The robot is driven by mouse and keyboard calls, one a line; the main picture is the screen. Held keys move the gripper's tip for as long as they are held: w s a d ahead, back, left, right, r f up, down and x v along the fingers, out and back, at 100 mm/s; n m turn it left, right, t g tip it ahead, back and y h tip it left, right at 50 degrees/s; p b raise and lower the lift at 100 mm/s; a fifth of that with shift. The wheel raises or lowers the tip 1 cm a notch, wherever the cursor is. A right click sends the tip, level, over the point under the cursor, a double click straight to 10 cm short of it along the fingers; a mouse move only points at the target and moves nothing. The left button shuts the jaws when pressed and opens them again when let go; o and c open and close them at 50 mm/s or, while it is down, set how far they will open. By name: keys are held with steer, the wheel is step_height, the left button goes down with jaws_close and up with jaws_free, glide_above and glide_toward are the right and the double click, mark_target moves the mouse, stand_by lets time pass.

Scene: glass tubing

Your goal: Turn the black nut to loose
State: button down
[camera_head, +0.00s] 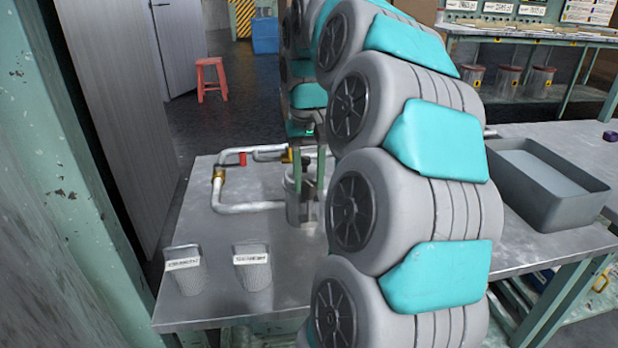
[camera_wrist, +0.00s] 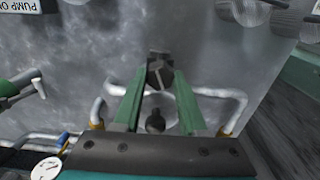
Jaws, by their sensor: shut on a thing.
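The black nut (camera_wrist: 160,74) is a dark, faceted piece in the upper middle of the wrist view. My gripper (camera_wrist: 160,82) has two green fingers that reach up to it from either side, and they are shut on it. In the head view my gripper (camera_head: 308,172) points down over a grey upright fitting (camera_head: 303,208) on the table. My arm covers the right side there, and the nut is hard to make out. White tubing (camera_head: 247,208) with brass-coloured joints runs left from the fitting. It also shows in the wrist view (camera_wrist: 218,92).
A red piece (camera_head: 243,159) sits on the upper tube. Two labelled mesh cups (camera_head: 187,278) (camera_head: 254,275) stand at the table's front left. A grey tray (camera_head: 500,190) lies right of my arm. The tabletop between cups and tubing is clear.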

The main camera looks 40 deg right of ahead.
mark_target(309, 183)
steer(key=shift+n, duration=0.8)
steer(key=shift+c, duration=2.2)
jaws_free()
steer(key=shift+r, duration=0.1)
steer(key=shift+r+p, duration=0.3)
steer(key=shift+r, duration=3.5)
